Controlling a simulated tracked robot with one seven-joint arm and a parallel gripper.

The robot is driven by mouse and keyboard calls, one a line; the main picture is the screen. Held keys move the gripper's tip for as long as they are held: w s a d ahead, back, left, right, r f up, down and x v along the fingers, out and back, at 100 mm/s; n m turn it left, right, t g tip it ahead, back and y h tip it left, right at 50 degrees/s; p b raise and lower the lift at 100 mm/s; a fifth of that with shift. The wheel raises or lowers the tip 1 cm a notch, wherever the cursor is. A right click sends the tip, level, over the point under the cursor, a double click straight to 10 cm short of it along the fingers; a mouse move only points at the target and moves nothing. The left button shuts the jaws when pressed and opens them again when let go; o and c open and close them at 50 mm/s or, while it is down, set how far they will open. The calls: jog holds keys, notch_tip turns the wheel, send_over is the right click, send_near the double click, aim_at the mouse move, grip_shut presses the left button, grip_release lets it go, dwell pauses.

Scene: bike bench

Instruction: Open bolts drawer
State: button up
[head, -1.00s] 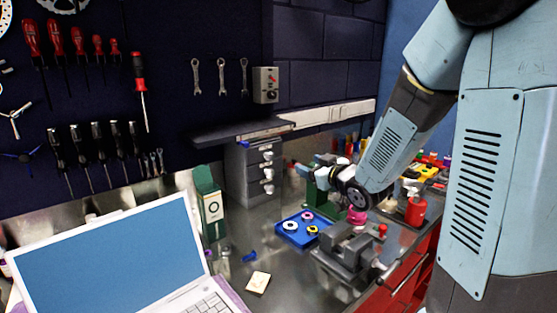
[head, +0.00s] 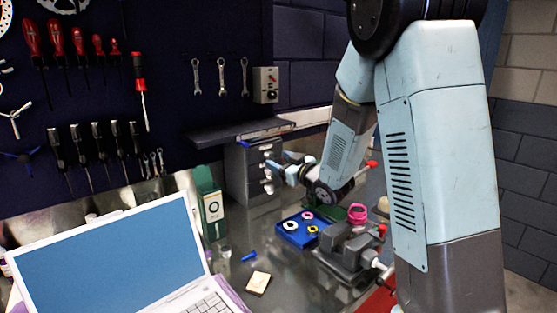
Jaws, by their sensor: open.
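A small grey drawer cabinet (head: 238,172) stands at the back of the bench under a dark shelf. Its drawers have light handles and face right; they look shut. I cannot read any label that tells which is the bolts drawer. My gripper (head: 272,172) is right in front of the cabinet's drawer fronts, with its fingers pointing left at them. It is open, and it partly hides the lower drawers. I cannot tell whether a finger touches a handle.
A blue tray (head: 283,233) with coloured rings lies below my gripper. A grey vise (head: 350,250) stands to its right. A green box (head: 208,205) is left of the cabinet, and a laptop (head: 110,265) is at front left. A dark shelf (head: 225,130) overhangs the cabinet.

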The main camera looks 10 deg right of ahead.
aim_at(272, 157)
jog(key=shift+x, duration=1.5)
jog(key=shift+c, duration=0.4)
grip_shut()
